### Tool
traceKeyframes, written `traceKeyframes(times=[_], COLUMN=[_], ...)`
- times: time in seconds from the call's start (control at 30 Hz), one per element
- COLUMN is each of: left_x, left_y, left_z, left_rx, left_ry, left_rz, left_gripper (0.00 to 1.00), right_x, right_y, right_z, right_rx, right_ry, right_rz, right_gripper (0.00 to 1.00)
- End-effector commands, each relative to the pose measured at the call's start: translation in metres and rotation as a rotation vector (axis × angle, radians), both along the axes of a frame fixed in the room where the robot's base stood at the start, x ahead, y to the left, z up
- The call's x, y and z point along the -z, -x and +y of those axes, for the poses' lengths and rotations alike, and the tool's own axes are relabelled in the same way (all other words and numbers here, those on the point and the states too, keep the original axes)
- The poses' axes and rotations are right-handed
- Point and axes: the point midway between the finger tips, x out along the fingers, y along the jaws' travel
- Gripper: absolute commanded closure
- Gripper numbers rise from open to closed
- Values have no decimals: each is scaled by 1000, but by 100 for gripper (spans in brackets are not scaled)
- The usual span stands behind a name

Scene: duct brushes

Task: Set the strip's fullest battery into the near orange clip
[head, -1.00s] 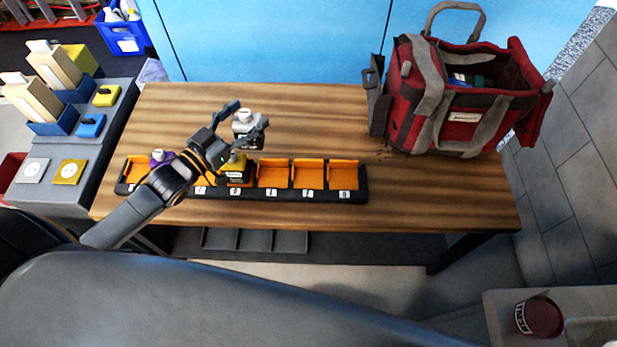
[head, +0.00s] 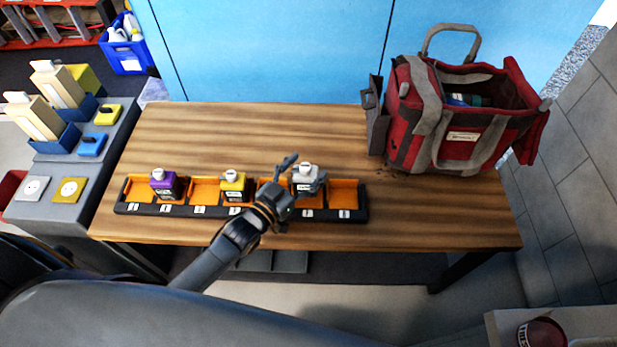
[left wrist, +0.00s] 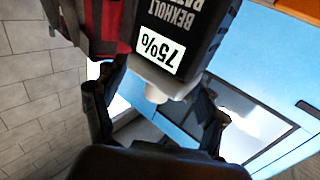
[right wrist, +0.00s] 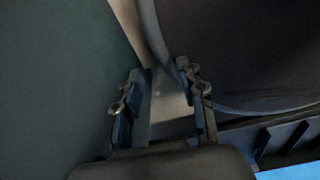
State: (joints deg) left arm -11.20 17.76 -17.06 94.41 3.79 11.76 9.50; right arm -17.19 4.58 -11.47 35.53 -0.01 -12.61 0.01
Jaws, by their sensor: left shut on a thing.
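A black strip (head: 125,208) with a row of orange bays lies along the table's near side. A purple-topped battery (head: 167,184) sits in its second bay from the left, and a yellow-topped one (head: 234,186) in the fourth. My left gripper (head: 306,171) is shut on a white-topped battery (head: 304,185) at the second bay from the right; I cannot tell whether it touches the bay. In the left wrist view this dark battery (left wrist: 185,40) reads 75%. The purple and yellow batteries' charge labels are unreadable. My right gripper (right wrist: 165,95) is open and empty, outside the head view.
The rightmost bay (head: 345,192) is empty. A red and grey tool bag (head: 455,125) stands at the table's back right. A grey bench (head: 75,165) with coloured fixtures is at left. The wooden table (head: 250,130) behind the strip is clear.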

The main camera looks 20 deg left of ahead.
Motion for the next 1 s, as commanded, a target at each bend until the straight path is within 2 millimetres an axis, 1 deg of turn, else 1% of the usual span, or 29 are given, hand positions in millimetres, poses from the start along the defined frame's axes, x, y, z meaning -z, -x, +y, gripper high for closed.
traceKeyframes(times=[0.1, 0.2, 0.27, 0.33, 0.6, 0.73, 0.77, 0.8, 0.83, 0.87, 1.0], left_x=[10, 26, 28, 32, 34, 38, 39, 39, 39, 39, 38], left_y=[-2, -2, -2, -2, -2, -2, -1, -1, -1, -1, -1], left_z=[-10, -8, -8, -8, -8, -8, -8, -8, -8, -8, -8], left_rx=[0, -1, -1, 0, 0, 0, 0, 0, 0, 0, 0], left_ry=[3, 1, 1, 1, 1, 1, 0, 0, 0, 0, 0], left_rz=[-2, -2, -2, -3, -4, -4, 1, 1, 1, 1, 1], left_gripper=[79, 79, 79, 79, 79, 79, 22, 14, 8, 5, 5], right_x=[2, 3, -2, -3, -2, 1, 0, 0, 0, 0, 0], right_y=[0, 0, 0, 0, 0, 0, 0, 0, 0, 0, 0], right_z=[0, 0, 0, 0, 0, 0, 0, 0, 0, 0, 0], right_rx=[0, 0, 0, 0, 0, 0, 0, 0, 0, 0, 0], right_ry=[0, 0, 0, 0, 0, 0, 0, 0, 0, 0, 0], right_rz=[0, 0, 0, 0, 0, 0, 0, 0, 0, 0, 0], right_gripper=[60, 60, 60, 60, 60, 60, 60, 60, 60, 60, 60])
